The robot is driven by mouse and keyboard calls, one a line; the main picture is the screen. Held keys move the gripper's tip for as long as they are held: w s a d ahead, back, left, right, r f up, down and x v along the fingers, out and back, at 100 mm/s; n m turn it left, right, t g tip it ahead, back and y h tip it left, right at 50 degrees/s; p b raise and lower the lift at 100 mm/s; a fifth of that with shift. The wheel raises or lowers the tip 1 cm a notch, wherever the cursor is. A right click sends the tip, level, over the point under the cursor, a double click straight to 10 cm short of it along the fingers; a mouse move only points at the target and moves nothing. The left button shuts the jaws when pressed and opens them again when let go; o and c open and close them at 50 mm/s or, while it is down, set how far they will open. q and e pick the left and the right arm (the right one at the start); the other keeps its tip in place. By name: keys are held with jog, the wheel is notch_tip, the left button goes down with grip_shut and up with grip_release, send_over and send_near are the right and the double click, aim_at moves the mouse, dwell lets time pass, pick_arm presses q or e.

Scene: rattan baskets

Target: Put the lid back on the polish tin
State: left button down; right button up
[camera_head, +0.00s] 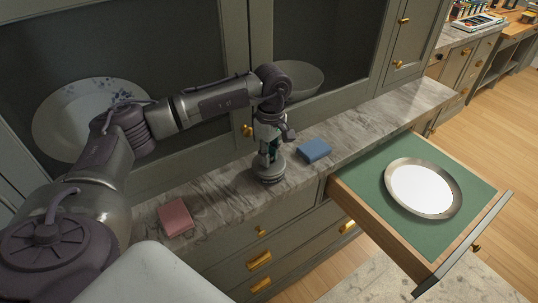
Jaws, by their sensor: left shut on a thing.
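The polish tin (269,175) is a small round grey tin standing on the marble counter near its front edge. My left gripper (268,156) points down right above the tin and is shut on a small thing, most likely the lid. The fingers hide much of what they hold, and I cannot tell whether the lid touches the tin. My right gripper is out of view.
A blue block (314,150) lies on the marble counter (373,125) right of the tin, and a pink block (175,217) lies to the left. An open green-lined drawer (374,180) holding a silver-rimmed plate (445,211) juts out at the right. Cabinet doors stand behind.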

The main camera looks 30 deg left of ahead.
pick_arm(q)
jog(key=shift+f, duration=0.15)
dwell(0.5)
dwell(0.4)
jog(key=shift+b, duration=0.4)
jog(key=shift+c, duration=2.2)
grip_release()
